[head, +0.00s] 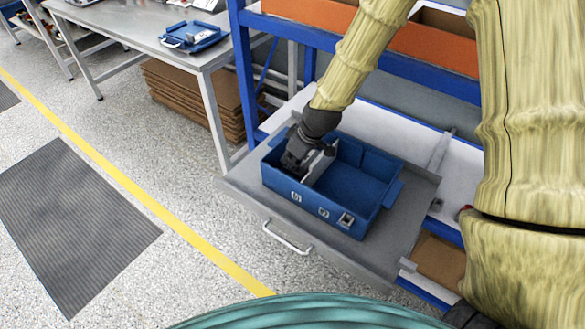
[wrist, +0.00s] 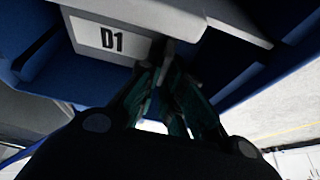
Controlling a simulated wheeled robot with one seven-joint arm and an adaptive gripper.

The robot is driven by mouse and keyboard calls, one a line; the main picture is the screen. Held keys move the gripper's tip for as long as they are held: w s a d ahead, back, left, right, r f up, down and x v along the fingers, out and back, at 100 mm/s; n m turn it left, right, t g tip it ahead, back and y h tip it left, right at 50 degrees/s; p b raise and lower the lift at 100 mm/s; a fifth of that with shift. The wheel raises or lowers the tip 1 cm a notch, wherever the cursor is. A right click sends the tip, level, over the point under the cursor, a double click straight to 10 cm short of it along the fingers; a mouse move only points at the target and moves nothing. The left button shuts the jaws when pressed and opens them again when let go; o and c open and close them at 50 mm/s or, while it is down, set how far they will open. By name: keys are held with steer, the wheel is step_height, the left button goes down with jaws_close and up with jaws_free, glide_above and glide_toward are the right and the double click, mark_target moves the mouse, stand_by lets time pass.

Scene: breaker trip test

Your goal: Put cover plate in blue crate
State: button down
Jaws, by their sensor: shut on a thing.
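The blue crate (head: 315,214) stands on a grey pull-out shelf. My gripper (head: 303,162) is down at the crate's left end, within its outline. It is shut on the grey cover plate (head: 320,164), which shows as a tilted slab beside the fingers. In the wrist view, the plate (wrist: 205,15) carries a white label reading D1, and my gripper's fingertips (wrist: 170,75) close on a small tab on its underside. Blue crate wall (wrist: 40,105) shows around it. Whether the plate touches the crate floor cannot be told. The right part of the crate looks empty.
The pull-out shelf (head: 245,190) has a handle (head: 286,238) at its front. A blue rack post (head: 242,75) stands behind left. A metal table (head: 130,30) holds a blue tray (head: 195,37). Orange bins (head: 435,48) sit above. Bare shelf surrounds the crate.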

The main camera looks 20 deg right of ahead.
steer(key=shift+f, duration=1.95)
steer(key=shift+f, duration=0.15)
steer(key=c, duration=1.6)
jaws_free()
steer(key=shift+o, duration=0.2)
steer(key=v, duration=1.2)
